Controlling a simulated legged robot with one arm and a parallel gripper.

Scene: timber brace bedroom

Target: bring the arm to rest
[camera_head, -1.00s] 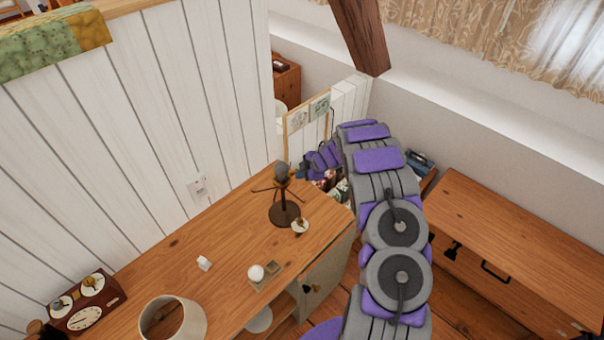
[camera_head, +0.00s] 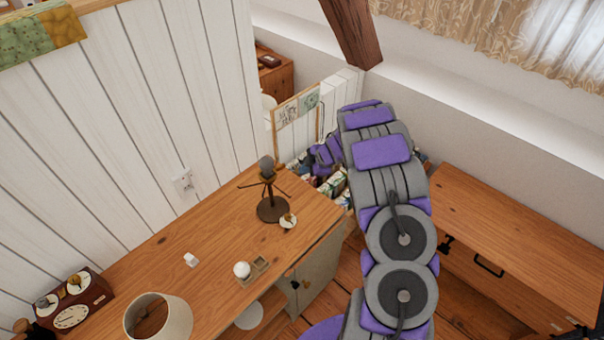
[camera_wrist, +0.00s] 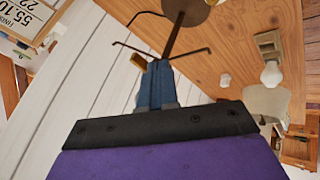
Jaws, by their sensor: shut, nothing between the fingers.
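My arm reaches up the right-centre of the head view and bends left at its far end. My gripper shows in the wrist view (camera_wrist: 156,86) as blue fingers lying close together, with nothing held. In the head view the wrist end lies just beyond the desk's far right corner, and the fingertips are too small to make out. A dark stand with thin arms (camera_head: 270,205) is on the wooden desk (camera_head: 215,235), left of the wrist end. In the wrist view the stand (camera_wrist: 180,35) appears upside down beyond the fingers; I cannot tell the exact gap.
A wooden chest (camera_head: 520,235) stands right of my arm. A timber brace (camera_head: 352,35) rises behind.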

